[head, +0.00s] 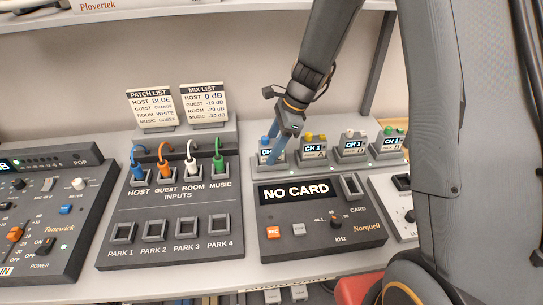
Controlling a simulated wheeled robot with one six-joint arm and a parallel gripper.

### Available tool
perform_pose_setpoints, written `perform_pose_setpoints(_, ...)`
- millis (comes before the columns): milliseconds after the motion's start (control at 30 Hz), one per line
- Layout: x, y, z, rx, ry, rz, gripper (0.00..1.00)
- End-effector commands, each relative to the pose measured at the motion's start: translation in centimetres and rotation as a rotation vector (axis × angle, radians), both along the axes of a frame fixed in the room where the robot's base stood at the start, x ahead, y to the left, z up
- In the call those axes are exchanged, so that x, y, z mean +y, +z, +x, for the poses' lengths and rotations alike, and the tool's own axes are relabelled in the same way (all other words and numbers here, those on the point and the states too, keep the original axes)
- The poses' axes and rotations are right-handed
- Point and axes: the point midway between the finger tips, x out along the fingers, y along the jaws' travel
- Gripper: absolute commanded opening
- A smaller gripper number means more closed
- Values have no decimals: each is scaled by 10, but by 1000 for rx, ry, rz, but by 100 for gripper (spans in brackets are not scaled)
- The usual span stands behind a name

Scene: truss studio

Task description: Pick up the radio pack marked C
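Several radio packs stand in a row in a grey dock (376,163) at the back right. Each has a small screen reading CH 1. The leftmost pack (265,153) has a blue top and is partly covered by my gripper; its letter is hidden. The pack with a yellow top (316,150) appears marked A. The one with a white top (352,147) appears marked D. The pack with a green top (391,141) has a letter too small to read. My gripper (277,152) points down at the leftmost pack, its blue fingers overlapping it; contact and finger gap are unclear.
A recorder reading NO CARD (318,238) sits in front of the dock. A patch box (168,252) with coloured plugs and several PARK sockets is left of it, below two list cards. A mixer (45,215) is at far left. A shelf (200,14) runs overhead.

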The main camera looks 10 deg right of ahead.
Motion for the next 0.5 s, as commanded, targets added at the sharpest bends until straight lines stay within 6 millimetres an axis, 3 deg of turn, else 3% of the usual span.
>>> perform_pose_setpoints(33,0,0,0,0,0,0,38)
perform_pose_setpoints(233,0,0,0,0,0,0,4)
perform_pose_setpoints(500,0,3,1,-1,1,0,4)
